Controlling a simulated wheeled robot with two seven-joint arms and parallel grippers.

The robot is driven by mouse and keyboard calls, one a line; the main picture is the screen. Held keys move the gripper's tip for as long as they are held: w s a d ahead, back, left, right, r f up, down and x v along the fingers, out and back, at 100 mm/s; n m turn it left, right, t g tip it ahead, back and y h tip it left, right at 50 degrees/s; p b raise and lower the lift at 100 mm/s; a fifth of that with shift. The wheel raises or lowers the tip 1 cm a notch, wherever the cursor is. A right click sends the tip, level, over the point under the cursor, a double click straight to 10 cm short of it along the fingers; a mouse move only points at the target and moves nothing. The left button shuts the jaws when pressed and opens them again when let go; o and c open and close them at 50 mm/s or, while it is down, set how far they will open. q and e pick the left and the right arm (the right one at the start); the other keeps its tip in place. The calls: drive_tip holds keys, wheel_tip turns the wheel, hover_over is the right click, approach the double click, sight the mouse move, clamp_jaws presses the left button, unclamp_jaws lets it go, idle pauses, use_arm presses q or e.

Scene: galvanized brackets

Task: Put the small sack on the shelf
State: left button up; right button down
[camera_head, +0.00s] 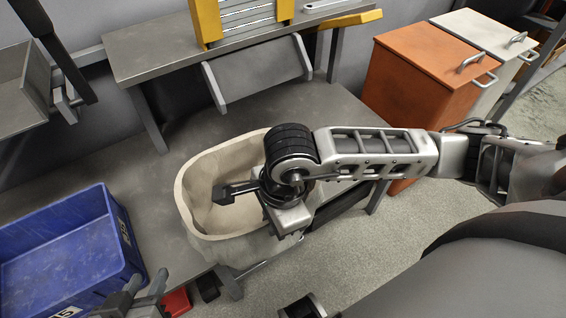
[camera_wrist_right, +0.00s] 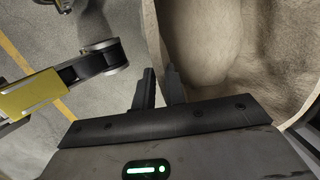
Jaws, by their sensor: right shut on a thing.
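The small sack (camera_head: 196,205) is a beige, open-topped bag, upright at the front edge of the grey workbench in the head view. Its inside looks empty. My right gripper (camera_head: 284,217) is at its right rim. In the right wrist view, the two dark fingers (camera_wrist_right: 160,88) are shut on the sack wall (camera_wrist_right: 152,40). I cannot tell whether the sack's bottom touches the bench. My left gripper (camera_head: 143,292) shows at the bottom left, apart from the sack, with its two fingers spread and nothing seen between them. A raised grey shelf (camera_head: 160,50) runs along the back of the bench.
A blue bin (camera_head: 118,235) stands left of the sack. A yellow rack (camera_head: 207,22) stands on the shelf, with a tilted grey panel (camera_head: 262,75) below. Orange (camera_head: 425,75) and white (camera_head: 475,32) cabinets stand right. Bare bench top (camera_head: 335,110) lies behind the sack.

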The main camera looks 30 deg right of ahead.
drive_tip(key=shift+w+d+r, duration=0.1)
drive_tip(key=shift+w+d, duration=1.85)
drive_tip(key=shift+d, duration=0.4)
drive_tip(key=shift+w+d+f, duration=0.1)
drive_tip(key=shift+w+d, duration=1.85)
drive_tip(key=shift+d, duration=0.35)
drive_tip(key=shift+w+d+r, duration=0.1)
drive_tip(key=shift+w+d, duration=1.85)
drive_tip(key=shift+d, duration=0.4)
drive_tip(key=shift+a+f, duration=0.1)
drive_tip(key=shift+f, duration=0.65)
drive_tip(key=c, duration=1.9)
unclamp_jaws()
drive_tip(key=shift+s+f, duration=0.2)
drive_tip(key=o, duration=0.4)
drive_tip(key=shift+o, duration=0.2)
